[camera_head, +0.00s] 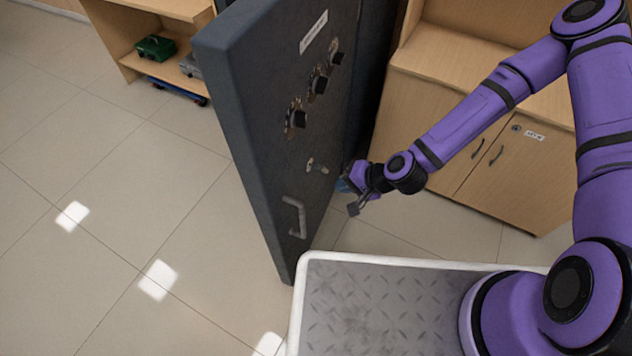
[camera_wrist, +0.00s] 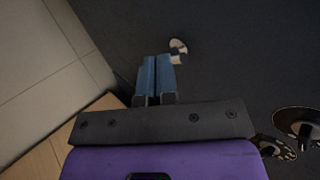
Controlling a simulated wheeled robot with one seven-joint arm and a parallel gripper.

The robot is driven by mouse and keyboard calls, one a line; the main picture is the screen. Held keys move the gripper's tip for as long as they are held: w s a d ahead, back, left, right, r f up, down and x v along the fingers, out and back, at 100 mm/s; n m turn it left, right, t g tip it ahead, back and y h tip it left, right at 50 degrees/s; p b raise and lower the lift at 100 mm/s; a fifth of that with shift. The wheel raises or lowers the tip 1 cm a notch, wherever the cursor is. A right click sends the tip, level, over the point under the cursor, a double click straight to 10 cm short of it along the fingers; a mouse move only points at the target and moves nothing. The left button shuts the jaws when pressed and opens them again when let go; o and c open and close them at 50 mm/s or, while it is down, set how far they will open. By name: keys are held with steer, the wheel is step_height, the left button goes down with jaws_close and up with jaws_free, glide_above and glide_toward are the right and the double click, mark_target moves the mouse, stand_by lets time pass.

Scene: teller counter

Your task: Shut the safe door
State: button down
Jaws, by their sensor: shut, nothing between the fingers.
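The safe door (camera_head: 262,120) is a thick dark grey slab that stands swung open in the middle of the head view. Its face carries several round dials, a small keyhole fitting (camera_head: 317,167) and a grey bar handle (camera_head: 295,217) low down. My gripper (camera_head: 346,187) is beside the door face, to the right of the handle. In the wrist view the blue fingertips (camera_wrist: 157,75) are together and empty, with the dark door face (camera_wrist: 220,60) in front of them. I cannot tell whether they touch the door. The safe's opening is not clearly visible.
A wooden cabinet (camera_head: 440,130) with a labelled door stands behind my arm at the right. An open wooden shelf (camera_head: 130,60) with a green box (camera_head: 155,47) stands at the back left. The tiled floor (camera_head: 110,190) left of the door is clear.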

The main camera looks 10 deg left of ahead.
mark_target(297, 186)
steer(key=x, duration=0.4)
steer(key=a+r+x, duration=0.1)
steer(key=x, duration=0.7)
steer(key=shift+w+a+r, duration=0.15)
steer(key=shift+w+r, duration=0.05)
steer(key=shift+r, duration=0.05)
steer(key=shift+w+a, duration=0.2)
steer(key=shift+a, duration=0.35)
